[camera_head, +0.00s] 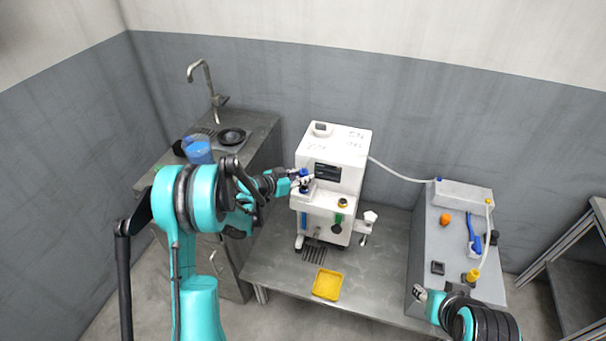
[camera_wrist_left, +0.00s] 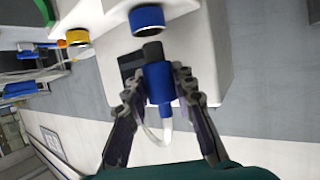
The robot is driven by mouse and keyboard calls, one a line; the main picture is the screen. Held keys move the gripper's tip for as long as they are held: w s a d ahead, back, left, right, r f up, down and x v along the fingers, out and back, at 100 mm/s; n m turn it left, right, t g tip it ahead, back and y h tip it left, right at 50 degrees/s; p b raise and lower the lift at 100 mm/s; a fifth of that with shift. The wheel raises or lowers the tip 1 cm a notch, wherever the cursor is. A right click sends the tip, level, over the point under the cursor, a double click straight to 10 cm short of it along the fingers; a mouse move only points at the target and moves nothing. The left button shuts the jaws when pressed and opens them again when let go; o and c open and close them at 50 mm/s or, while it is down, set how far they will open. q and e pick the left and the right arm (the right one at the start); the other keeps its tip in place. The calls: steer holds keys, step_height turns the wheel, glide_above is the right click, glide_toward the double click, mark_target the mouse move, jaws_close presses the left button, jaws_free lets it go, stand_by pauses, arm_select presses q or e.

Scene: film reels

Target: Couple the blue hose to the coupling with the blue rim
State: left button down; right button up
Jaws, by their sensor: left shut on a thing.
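My left gripper (camera_head: 299,178) is shut on the blue hose end (camera_wrist_left: 158,82) at the front left of the white machine. The hose end has a blue body and a dark tip. Its clear tube curves below it between my fingers in the left wrist view.
A yellow-rimmed coupling (camera_wrist_left: 77,37) is beside the blue one on the white machine (camera_head: 338,150). A yellow tray (camera_head: 327,284) lies on the metal table (camera_head: 275,268). A grey console (camera_head: 434,245) at right bears a yellow hose end (camera_head: 473,275). A sink counter (camera_head: 262,130) stands at left.

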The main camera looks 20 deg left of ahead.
arm_select(q)
steer(key=shift+f, duration=0.75)
steer(key=shift+b, duration=0.6)
stand_by(0.4)
steer(key=shift+f, duration=0.6)
stand_by(0.3)
steer(key=c, duration=1.5)
jaws_free()
steer(key=shift+c, duration=0.2)
steer(key=p+v, duration=0.1)
steer(key=v, duration=1)
